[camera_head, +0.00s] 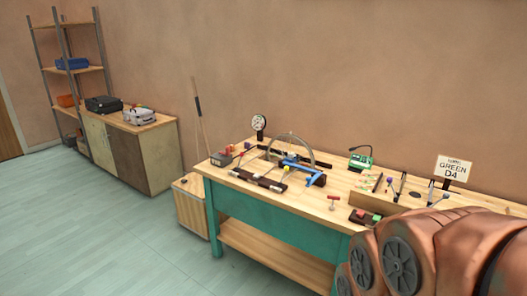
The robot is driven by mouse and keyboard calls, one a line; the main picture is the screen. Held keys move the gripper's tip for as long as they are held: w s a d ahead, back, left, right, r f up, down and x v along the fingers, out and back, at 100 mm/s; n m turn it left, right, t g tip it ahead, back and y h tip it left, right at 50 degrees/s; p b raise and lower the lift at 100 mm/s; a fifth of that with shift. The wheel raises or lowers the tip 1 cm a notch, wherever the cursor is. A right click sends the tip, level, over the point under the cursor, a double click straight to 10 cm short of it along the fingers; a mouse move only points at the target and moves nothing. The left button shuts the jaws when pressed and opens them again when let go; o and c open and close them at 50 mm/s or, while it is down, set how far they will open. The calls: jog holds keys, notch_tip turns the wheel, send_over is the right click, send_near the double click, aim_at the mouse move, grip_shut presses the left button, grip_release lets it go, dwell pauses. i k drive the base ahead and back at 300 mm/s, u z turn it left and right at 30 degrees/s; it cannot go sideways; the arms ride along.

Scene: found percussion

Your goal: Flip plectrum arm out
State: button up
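A wooden-topped workbench (330,210) with a teal frame stands right of centre. On it, a blue device (298,162) sits beside a thin metal hoop (300,140) and dark bars (257,180). I cannot tell which part is the plectrum arm; the parts are too small. My orange-brown arm links fill the lower right corner and cover part of the bench. My gripper is not in view.
A round dial gauge (258,122) stands at the bench's back. A red-topped peg (333,199) is near the front edge. A cabinet (130,150) stands left; the floor (100,230) in front is clear.

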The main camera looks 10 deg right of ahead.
aim_at(288, 162)
jog(key=z, duration=0.9)
jog(key=i, duration=0.4)
jog(key=u, duration=2.5)
